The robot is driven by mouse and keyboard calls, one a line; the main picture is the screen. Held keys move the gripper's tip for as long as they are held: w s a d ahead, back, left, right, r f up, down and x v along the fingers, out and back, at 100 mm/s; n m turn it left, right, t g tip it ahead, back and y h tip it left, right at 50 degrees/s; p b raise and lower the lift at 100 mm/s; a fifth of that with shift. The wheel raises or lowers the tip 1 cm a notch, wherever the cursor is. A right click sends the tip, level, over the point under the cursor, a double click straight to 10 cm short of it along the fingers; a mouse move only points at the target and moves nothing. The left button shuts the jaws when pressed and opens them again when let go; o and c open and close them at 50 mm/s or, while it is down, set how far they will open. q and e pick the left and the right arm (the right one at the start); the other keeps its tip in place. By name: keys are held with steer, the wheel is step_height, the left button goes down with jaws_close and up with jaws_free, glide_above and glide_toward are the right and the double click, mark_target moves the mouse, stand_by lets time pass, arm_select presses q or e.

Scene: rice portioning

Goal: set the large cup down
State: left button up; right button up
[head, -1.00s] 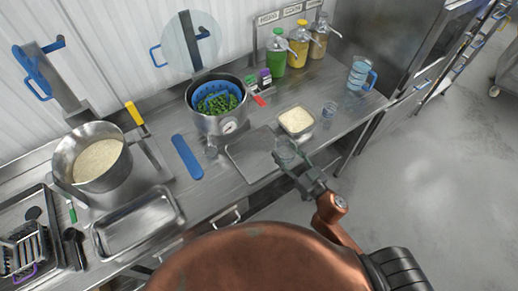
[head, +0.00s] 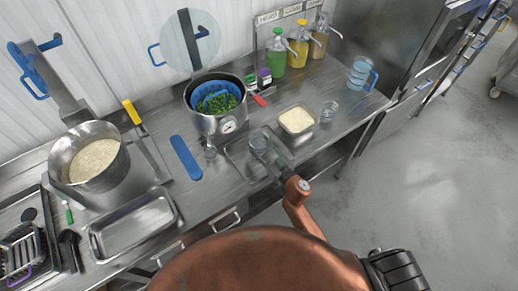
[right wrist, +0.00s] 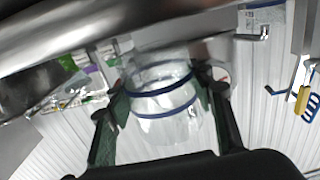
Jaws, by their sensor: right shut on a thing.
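The large cup (head: 259,143) is clear. It is held in my right gripper (head: 266,152) over the flat steel plate (head: 236,153) at the front of the counter. In the right wrist view the large cup (right wrist: 163,105), with dark blue bands, sits between the two fingers of my right gripper (right wrist: 165,95), which are closed on its sides. I cannot tell whether the cup's base touches the plate. My left gripper is not in view.
Another small clear cup (head: 210,151) is to the left. A pot with a blue basket of greens (head: 214,122) stands behind.

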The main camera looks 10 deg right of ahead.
mark_target(259, 148)
steer(key=shift+w+f+b, duration=0.15)
steer(key=shift+f+b, duration=0.35)
steer(key=shift+f, duration=1.15)
steer(key=shift+f, duration=0.15)
steer(key=shift+f, duration=0.1)
steer(key=o, duration=1)
steer(key=shift+o, duration=0.2)
